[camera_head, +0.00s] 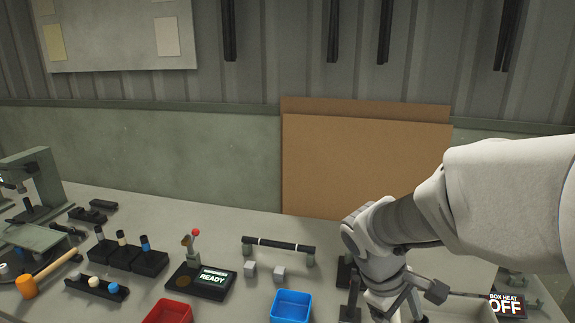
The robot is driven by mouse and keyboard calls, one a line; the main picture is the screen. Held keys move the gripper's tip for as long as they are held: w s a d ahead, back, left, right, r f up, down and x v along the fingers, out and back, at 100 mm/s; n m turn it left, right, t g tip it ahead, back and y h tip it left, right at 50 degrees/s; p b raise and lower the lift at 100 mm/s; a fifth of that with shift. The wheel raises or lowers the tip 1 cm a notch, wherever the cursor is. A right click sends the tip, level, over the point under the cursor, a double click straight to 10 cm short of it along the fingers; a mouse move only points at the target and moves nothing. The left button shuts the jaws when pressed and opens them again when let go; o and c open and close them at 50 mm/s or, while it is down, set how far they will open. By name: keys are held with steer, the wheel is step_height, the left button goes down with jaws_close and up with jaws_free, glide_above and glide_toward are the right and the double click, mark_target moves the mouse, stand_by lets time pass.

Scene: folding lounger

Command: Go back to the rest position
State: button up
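My arm comes in from the right, and my gripper (382,308) points down at the bottom edge, right of the blue bin (291,307). Its fingertips are cut off or hidden by the wrist, so I cannot tell whether it is open or shut, or whether it holds anything. A black bar (279,243) on two grey supports stands left of my wrist, with two small grey cubes (280,273) in front of it.
A red bin (168,312) is at the front. A device reading READY (212,281), black holders (130,257), a mallet (45,275) and a press (38,187) stand left. A "BOX HEAT OFF" sign (507,306) is at lower right. Cardboard sheets (360,160) lean behind.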

steer(key=s+a+r+m+t+y, duration=0.4)
steer(key=s+a+r+m+t, duration=0.1)
steer(key=r, duration=0.5)
steer(key=s+a+m, duration=0.1)
steer(key=s+m, duration=0.1)
steer(key=s, duration=0.1)
steer(key=shift+s+a+r+m+t+y, duration=0.2)
steer(key=shift+s+m+t+y, duration=0.1)
steer(key=shift+y, duration=0.1)
steer(key=shift+d, duration=0.15)
